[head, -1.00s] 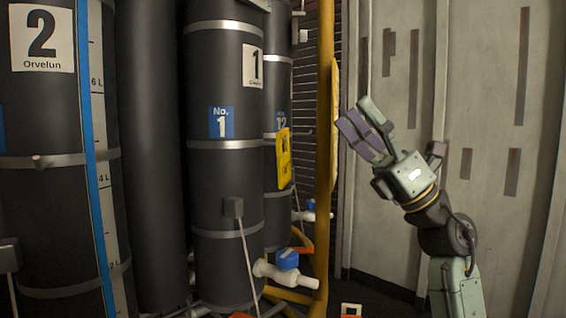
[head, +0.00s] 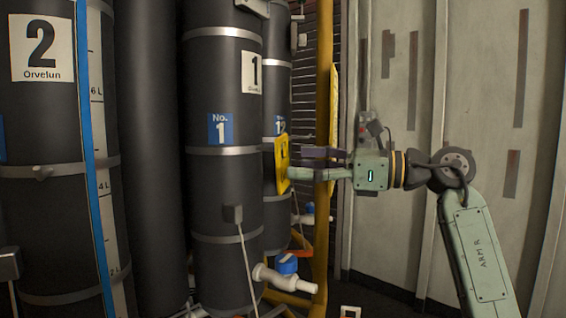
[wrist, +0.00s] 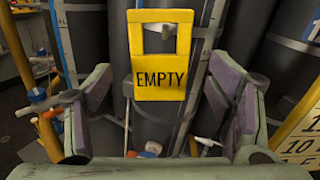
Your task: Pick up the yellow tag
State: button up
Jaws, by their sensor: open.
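The yellow tag (head: 282,164) hangs on the dark cylinder behind cylinder No. 1, seen nearly edge-on in the head view. In the wrist view the yellow tag (wrist: 160,80) faces me, reads "EMPTY" and has a window-like cutout at its top with a grey hook or peg showing in it. My gripper (head: 300,163) is open and points left at the tag, with its fingertips close to it in the head view. In the wrist view my gripper (wrist: 162,108) has one finger on each side, with the tag between and beyond them. I cannot tell whether any finger touches the tag.
A yellow upright pole (head: 323,240) stands close by my gripper. Cylinder No. 1 (head: 222,175) stands left of the tag. A white valve with a blue handle (head: 286,268) sits low down. A yellow numbered panel (wrist: 298,140) is at right in the wrist view. A pale wall (head: 400,230) is behind my arm.

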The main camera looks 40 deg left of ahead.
aim_at(285, 164)
jog(key=x, duration=0.2)
jog(key=p+x, duration=0.1)
jog(key=x, duration=0.1)
jog(key=shift+a+f, duration=0.2)
jog(key=shift+a, duration=0.05)
jog(key=c, duration=1.1)
jog(key=shift+r+b, duration=0.2)
jog(key=shift+b, duration=0.15)
jog(key=b+v, duration=0.2)
jog(key=v, duration=1.6)
jog(key=shift+r+b, duration=0.1)
jog(key=shift+b, duration=0.2)
